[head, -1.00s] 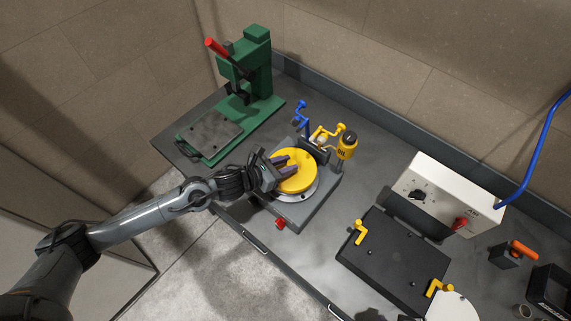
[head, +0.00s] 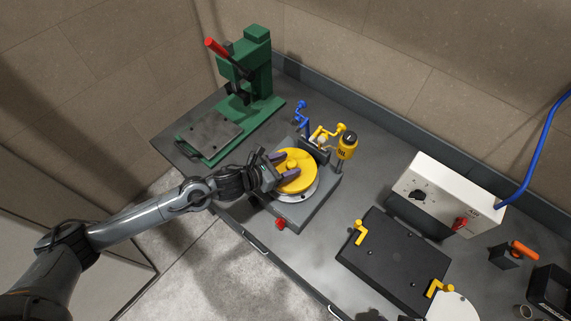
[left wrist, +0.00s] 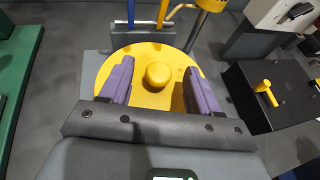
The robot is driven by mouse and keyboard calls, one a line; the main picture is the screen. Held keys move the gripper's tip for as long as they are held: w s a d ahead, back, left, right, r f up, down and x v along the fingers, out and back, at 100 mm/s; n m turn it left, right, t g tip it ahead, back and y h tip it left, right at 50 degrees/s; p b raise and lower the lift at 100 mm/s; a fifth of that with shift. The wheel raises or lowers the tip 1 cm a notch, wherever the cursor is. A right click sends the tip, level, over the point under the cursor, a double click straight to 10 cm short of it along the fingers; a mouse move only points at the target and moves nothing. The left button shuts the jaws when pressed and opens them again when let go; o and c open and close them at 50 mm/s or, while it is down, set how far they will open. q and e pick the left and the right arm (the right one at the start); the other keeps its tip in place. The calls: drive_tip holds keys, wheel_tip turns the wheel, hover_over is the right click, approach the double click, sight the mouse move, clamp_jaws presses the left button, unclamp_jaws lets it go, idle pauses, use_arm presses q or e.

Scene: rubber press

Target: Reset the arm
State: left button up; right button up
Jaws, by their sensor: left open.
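My left arm reaches in from the left in the head view. My left gripper (head: 279,168) is over the yellow round lid (head: 298,182) of the grey press unit (head: 304,211). Its two purple fingers are spread apart. In the left wrist view the left gripper (left wrist: 160,88) has its fingers on either side of the lid's yellow centre knob (left wrist: 158,75), with gaps between the fingers and the knob. Nothing is held. I cannot tell whether the fingertips touch the lid.
A green press (head: 256,75) with a red handle stands at the back left. A yellow oil container (head: 347,147) and blue and yellow levers stand behind the lid. A white control box (head: 445,195) and black plate (head: 390,262) lie to the right. Bare bench separates them from the press unit.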

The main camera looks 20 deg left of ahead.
use_arm(q)
wheel_tip(320, 180, up, 7)
drive_tip(key=p, duration=0.3)
drive_tip(key=shift+f+p, duration=0.15)
drive_tip(key=shift+p, duration=0.2)
idle(0.4)
idle(0.7)
